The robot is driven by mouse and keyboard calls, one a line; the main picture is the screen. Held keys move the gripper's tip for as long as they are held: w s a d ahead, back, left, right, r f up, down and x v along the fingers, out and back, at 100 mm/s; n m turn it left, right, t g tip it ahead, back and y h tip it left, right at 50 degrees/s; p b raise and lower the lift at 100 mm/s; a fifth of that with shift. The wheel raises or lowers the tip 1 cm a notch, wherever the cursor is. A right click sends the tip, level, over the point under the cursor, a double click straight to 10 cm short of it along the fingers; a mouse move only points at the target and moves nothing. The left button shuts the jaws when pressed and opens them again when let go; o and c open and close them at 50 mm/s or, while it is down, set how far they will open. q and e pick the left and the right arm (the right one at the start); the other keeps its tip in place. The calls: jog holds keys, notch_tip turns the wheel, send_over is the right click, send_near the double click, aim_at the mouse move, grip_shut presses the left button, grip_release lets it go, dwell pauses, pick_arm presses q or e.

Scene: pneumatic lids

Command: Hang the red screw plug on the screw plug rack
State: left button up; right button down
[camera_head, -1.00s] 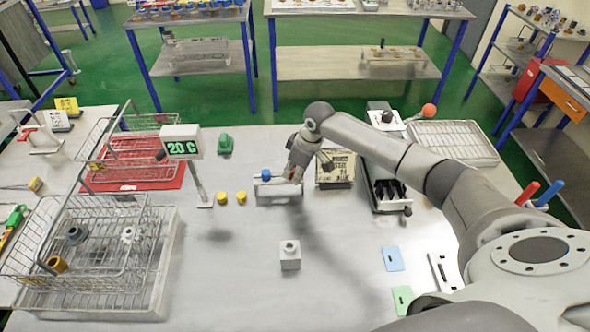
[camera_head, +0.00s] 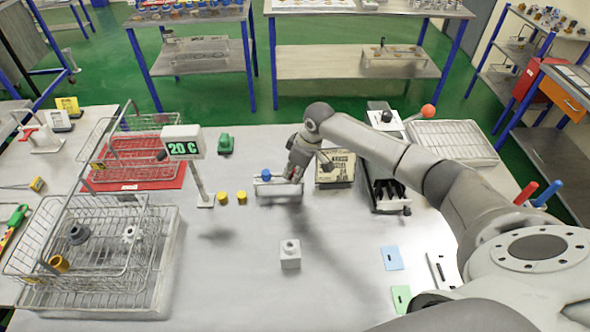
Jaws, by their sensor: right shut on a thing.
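The screw plug rack (camera_head: 270,190) is a small grey stand near the middle of the table, with a blue plug (camera_head: 266,175) at its left part. My right gripper (camera_head: 294,178) points down at the right part of the rack. It is shut on the red screw plug (camera_head: 289,172), of which only a small reddish patch shows between the fingers. Whether the plug touches the rack cannot be told from here. My left gripper is not in view.
Two yellow plugs (camera_head: 241,198) stand left of the rack, beside a display post (camera_head: 183,149). A box with printed text (camera_head: 335,170) and a dark tray (camera_head: 384,184) are close on the right. Wire baskets (camera_head: 140,265) fill the left. The front middle holds one grey block (camera_head: 290,254).

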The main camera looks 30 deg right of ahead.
jog(key=shift+f, duration=0.3)
dwell(0.5)
jog(key=c, duration=1.2)
grip_release()
jog(key=o, duration=0.4)
notch_tip(320, 180, up, 3)
jog(key=p, duration=0.2)
jog(key=shift+f+p, duration=0.15)
jog(key=shift+p, duration=0.2)
jog(key=shift+r, duration=2.2)
